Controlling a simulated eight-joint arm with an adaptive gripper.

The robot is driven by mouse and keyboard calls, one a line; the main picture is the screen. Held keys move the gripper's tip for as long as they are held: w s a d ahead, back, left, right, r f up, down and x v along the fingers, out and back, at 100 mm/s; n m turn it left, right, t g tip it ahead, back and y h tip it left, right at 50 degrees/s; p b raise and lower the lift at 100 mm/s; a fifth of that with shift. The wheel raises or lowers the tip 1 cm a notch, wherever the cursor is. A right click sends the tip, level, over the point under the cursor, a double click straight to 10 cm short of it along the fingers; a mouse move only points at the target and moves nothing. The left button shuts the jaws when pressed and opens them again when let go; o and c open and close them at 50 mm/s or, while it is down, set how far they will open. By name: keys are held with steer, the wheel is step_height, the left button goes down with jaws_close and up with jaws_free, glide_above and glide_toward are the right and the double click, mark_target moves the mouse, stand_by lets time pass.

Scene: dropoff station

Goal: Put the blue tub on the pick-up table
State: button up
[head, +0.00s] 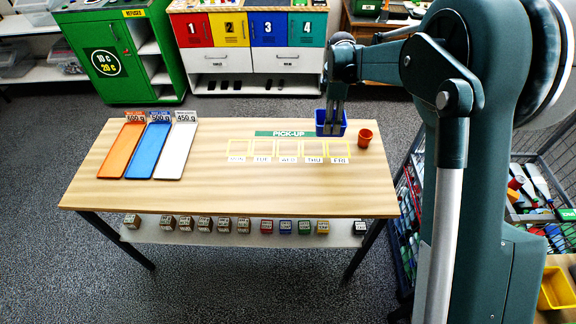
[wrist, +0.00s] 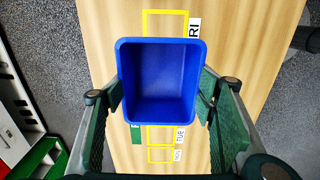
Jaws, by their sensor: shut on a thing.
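The blue tub (head: 322,124) is at the back right of the wooden pick-up table (head: 210,190), behind the marked squares in the head view. My gripper (head: 334,126) points down and is shut on the tub. In the wrist view the tub (wrist: 160,85) is upright and empty inside, with my gripper's fingers (wrist: 161,98) against two opposite sides. It hides some of the yellow squares. I cannot tell whether its base touches the table. The green PICK-UP sign (head: 286,134) lies to its left.
A small orange-brown pot (head: 364,138) stands just right of the tub. Yellow day squares (head: 288,148) line the table's middle to right. Orange (head: 122,150), blue (head: 149,150) and white (head: 177,150) trays lie at left. The front of the tabletop is clear. A wire cart (head: 540,185) stands at right.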

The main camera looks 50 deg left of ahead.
steer(key=shift+f, duration=3.05)
steer(key=shift+f, duration=1.9)
steer(key=shift+f+b, duration=0.2)
steer(key=shift+b, duration=0.1)
steer(key=o, duration=0.8)
steer(key=shift+c, duration=0.2)
steer(key=shift+o, duration=0.6)
steer(key=shift+r, duration=0.2)
